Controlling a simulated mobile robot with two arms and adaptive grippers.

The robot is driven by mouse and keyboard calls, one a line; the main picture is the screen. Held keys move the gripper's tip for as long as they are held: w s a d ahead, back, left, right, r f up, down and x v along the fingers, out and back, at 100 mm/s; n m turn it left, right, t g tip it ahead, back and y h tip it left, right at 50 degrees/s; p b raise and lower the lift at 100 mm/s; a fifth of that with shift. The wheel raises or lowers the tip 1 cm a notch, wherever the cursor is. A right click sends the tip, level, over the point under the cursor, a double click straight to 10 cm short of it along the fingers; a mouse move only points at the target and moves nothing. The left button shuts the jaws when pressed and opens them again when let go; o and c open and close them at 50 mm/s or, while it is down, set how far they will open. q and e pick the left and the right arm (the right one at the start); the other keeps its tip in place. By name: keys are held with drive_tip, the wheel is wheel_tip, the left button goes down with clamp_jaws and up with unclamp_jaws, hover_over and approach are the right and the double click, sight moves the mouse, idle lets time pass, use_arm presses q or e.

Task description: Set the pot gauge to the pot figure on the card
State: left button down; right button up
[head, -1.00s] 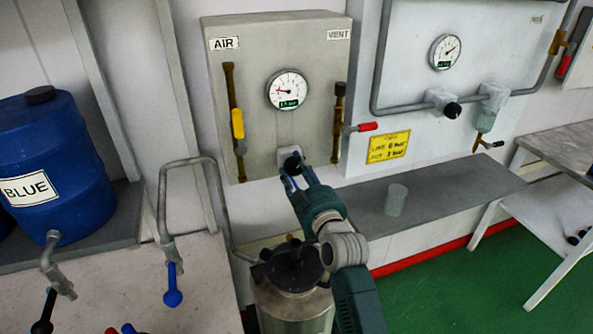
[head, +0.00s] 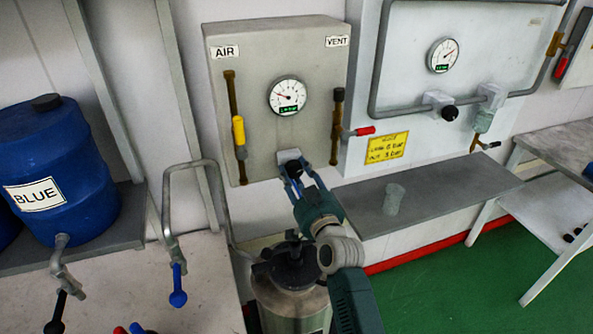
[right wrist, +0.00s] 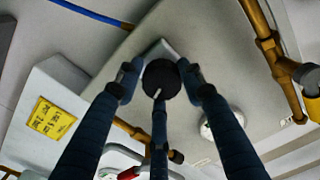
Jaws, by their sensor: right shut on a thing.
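The pot gauge (head: 287,96) is a white round dial on the grey panel (head: 226,120) marked AIR and VENT. Its needle points left and slightly up; its small green readout is too blurred to read surely. Below it is a black knob (head: 293,168), with a pale mark in the right wrist view (right wrist: 160,78). My right gripper (head: 297,180) is shut on this knob, its fingers around it. The yellow card (head: 387,147) hangs right of the panel; its lower line seems to say 3 bar. My left gripper is not in view.
A second gauge (head: 443,55) and black knob (head: 449,113) are at right. A metal pot (head: 292,290) stands below my arm. A clear cup (head: 394,198) sits on the shelf.

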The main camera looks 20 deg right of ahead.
drive_tip(key=shift+a+f+m, duration=0.15)
drive_tip(key=shift+f+m, duration=0.15)
drive_tip(key=shift+f, duration=0.2)
drive_tip(key=o, duration=1.1)
drive_tip(key=shift+r, duration=0.25)
drive_tip(key=s, duration=1.2)
